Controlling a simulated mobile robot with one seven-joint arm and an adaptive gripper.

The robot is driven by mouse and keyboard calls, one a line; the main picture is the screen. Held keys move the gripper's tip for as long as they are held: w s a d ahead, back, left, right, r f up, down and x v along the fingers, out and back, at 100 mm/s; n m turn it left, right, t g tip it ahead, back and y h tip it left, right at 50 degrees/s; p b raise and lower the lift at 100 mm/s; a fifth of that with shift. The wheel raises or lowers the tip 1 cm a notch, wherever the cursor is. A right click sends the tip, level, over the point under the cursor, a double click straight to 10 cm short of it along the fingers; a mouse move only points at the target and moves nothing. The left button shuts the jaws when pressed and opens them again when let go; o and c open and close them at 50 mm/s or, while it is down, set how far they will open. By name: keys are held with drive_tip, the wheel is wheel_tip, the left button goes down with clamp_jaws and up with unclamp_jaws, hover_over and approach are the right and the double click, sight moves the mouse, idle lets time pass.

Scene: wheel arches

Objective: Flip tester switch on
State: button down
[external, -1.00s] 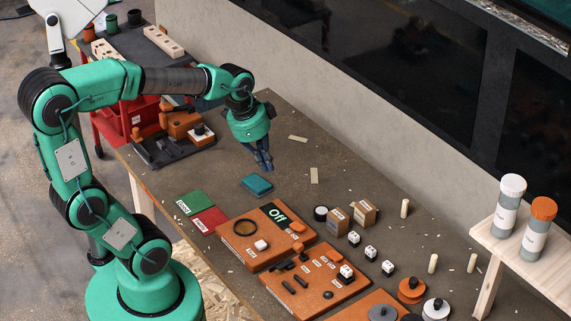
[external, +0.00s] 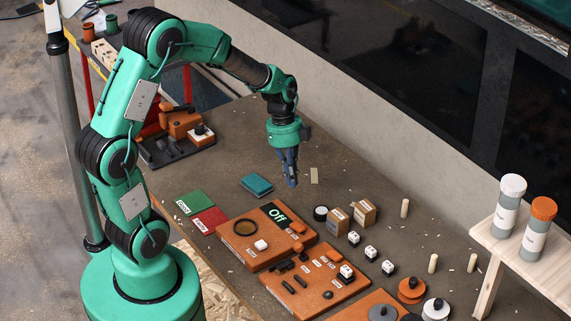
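The tester appears to be the orange panel (external: 262,262) on the workbench, with a black display (external: 278,213) reading "Off". It has a dark round ring (external: 245,227), a white block (external: 261,245) and an orange raised part (external: 297,228) near its right corner. I cannot tell which of these is the switch. My gripper (external: 291,184) points down above the bench, behind the display in the picture and apart from the panel. Its fingers look close together with nothing visible between them, but their opening is unclear.
A second orange panel (external: 318,287) with black parts lies in front. Green (external: 195,202) and red (external: 208,221) cards and a teal box (external: 256,185) lie left. Cardboard boxes (external: 363,212), small white-topped blocks and pegs stand right. The bench behind my gripper is mostly clear.

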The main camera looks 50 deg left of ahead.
sight(299, 229)
drive_tip(key=shift+w+a+f+m, duration=0.1)
drive_tip(key=shift+w+f+m, duration=0.15)
drive_tip(key=shift+f, duration=0.35)
drive_tip(key=shift+f, duration=0.1)
drive_tip(key=d+f, duration=0.1)
drive_tip(key=f, duration=0.3)
drive_tip(key=d+f+b, duration=0.1)
drive_tip(key=f, duration=0.4)
drive_tip(key=d+f+b, duration=0.1)
drive_tip(key=f, duration=0.3)
drive_tip(key=shift+f, duration=0.25)
